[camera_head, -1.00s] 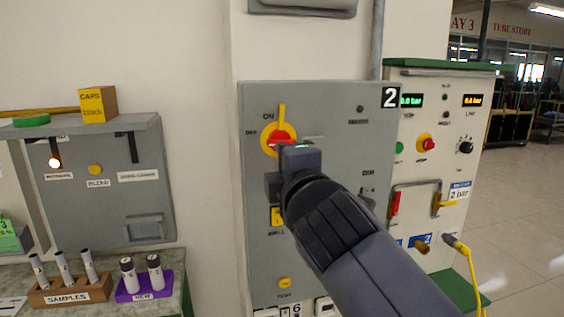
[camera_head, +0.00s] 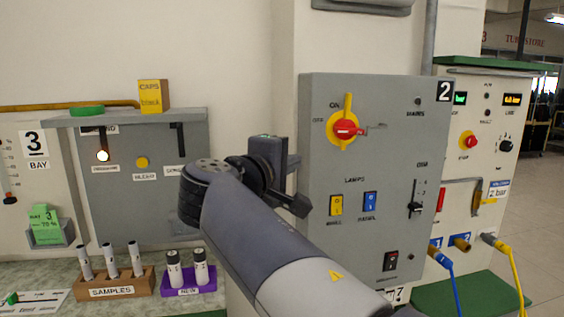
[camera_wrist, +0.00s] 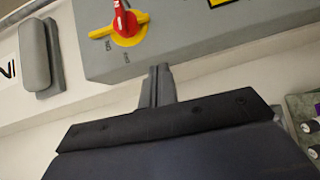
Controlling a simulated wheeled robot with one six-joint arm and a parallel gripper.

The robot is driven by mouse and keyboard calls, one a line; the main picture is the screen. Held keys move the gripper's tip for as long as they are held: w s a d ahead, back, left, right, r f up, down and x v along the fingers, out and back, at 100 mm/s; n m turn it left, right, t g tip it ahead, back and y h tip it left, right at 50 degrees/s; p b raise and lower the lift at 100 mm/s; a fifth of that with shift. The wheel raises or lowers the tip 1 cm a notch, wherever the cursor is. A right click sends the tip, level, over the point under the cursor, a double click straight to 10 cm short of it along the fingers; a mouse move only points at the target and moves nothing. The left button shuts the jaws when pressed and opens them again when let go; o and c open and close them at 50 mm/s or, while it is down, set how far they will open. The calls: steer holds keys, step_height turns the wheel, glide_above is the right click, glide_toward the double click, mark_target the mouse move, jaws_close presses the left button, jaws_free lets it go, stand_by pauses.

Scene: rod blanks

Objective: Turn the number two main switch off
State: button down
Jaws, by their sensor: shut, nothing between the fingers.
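The number two main switch is a red knob (camera_head: 346,129) on a yellow plate on the grey cabinet marked 2 (camera_head: 385,95). Its yellow pointer (camera_head: 348,104) stands upright toward the ON label; OFF is printed to its left. My gripper (camera_head: 294,163) is at the cabinet's left edge, below and left of the switch and apart from it. It is shut and empty. In the wrist view the shut fingers (camera_wrist: 160,75) lie near the cabinet edge, with the red knob (camera_wrist: 124,22) above them and its top cut off.
On the left are a shelf with a caps box (camera_head: 153,96) and a bench with the samples rack (camera_head: 122,284). Hoses hang at right.

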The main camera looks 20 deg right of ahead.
steer(key=h, duration=0.1)
steer(key=m+p, duration=0.1)
steer(key=p, duration=0.1)
glide_toward(341, 149)
steer(key=shift+g, duration=0.3)
steer(key=w, duration=0.5)
steer(key=shift+d+r, duration=0.2)
steer(key=shift+d, duration=0.15)
steer(key=d, duration=0.1)
steer(key=d+p, duration=0.1)
steer(key=d, duration=0.1)
steer(key=shift+s+d+f, duration=0.1)
steer(key=shift+s+d, duration=0.05)
steer(key=shift+s, duration=0.05)
steer(key=shift+s+d+f, duration=0.1)
steer(key=shift+d, duration=0.45)
steer(key=shift+f, duration=0.15)
steer(key=shift+d+f+b, duration=0.2)
steer(key=shift+d+b, duration=0.05)
steer(key=shift+b, duration=0.55)
steer(key=shift+s+d+n+b, duration=0.1)
steer(key=shift+n+b, duration=0.3)
steer(key=shift+b, duration=0.25)
steer(key=shift+r, duration=0.2)
